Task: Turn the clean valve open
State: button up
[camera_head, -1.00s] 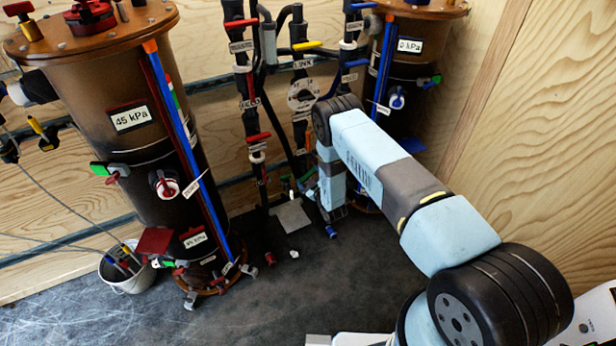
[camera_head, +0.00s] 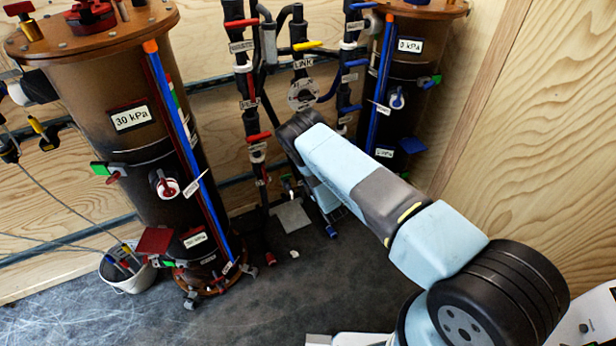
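Several valves with coloured handles sit on the dark pipes at the back. I cannot read a label that marks the clean valve. One valve with a yellow handle (camera_head: 307,46) is labelled LINK. Valves with red handles (camera_head: 259,137) are on the pipe to its left, and valves with blue handles (camera_head: 351,77) are on the pipe to its right. My arm reaches in front of the lower pipes and its wrist bends down there.
A large brown filter tank (camera_head: 128,72) at left has a display reading 30 kPa (camera_head: 131,118). A second tank (camera_head: 413,70) at right reads 0 kPa. A white bucket (camera_head: 128,280) stands on the floor at left. The dark floor in front is mostly clear. A wooden wall (camera_head: 545,140) closes the right.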

jog(key=shift+s+a+f+n, duration=0.15)
jog(key=shift+s+f+n, duration=0.1)
jog(key=shift+n, duration=0.25)
jog(key=o, duration=0.7)
jog(key=v, duration=1.3)
jog(key=shift+d, duration=0.45)
jog(key=shift+s, duration=0.1)
